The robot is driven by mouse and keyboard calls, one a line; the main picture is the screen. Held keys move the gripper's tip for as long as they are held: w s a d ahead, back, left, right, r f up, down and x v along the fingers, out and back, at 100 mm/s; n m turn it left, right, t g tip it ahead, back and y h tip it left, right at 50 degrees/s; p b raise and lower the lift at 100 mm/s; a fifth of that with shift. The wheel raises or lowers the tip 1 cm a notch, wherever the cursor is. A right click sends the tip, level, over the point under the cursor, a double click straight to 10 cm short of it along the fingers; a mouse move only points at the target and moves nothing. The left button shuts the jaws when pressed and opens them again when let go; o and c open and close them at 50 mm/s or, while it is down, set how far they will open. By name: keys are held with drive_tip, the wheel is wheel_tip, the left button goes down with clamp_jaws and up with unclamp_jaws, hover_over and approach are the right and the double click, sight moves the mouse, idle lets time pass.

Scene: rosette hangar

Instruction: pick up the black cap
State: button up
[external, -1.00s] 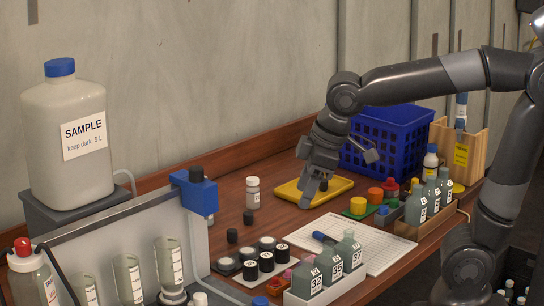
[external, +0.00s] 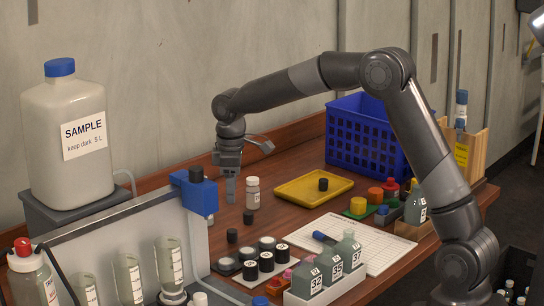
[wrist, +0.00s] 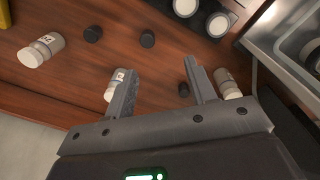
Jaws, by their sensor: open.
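Several black caps are in view. Two stand on the brown bench near the white bottle: one black cap (external: 248,217) and a nearer one (external: 232,235); they also show in the wrist view (wrist: 93,33) (wrist: 147,38). A third black cap (wrist: 184,90) shows in the wrist view near the right finger; I cannot find it in the external view. Another black cap (external: 323,184) sits in the yellow tray (external: 291,199). My gripper (external: 230,196) points down above the bench, left of the white bottle; in the wrist view its fingers (wrist: 161,68) are apart with nothing held.
A white bottle (external: 252,194) stands close to my gripper. The wrist view shows two more bottles (wrist: 113,84) (wrist: 229,84) by the fingers. A blue dispenser head (external: 194,192) and panel stand at left. A rack of black-capped jars (external: 250,270) is in front.

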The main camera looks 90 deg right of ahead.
drive_tip(key=d+f, duration=0.3)
hover_over(232, 230)
drive_tip(key=f, duration=0.4)
drive_tip(key=shift+s+d+f, duration=0.15)
drive_tip(key=shift+s+f, duration=0.1)
drive_tip(key=shift+f, duration=0.05)
drive_tip(key=shift+w+a+f, duration=0.1)
drive_tip(key=shift+w+f, duration=0.05)
drive_tip(key=shift+f, duration=1.3)
drive_tip(key=shift+w+a+f, duration=0.1)
drive_tip(key=shift+f, duration=1.3)
drive_tip(key=shift+c, duration=0.5)
drive_tip(key=c, duration=1)
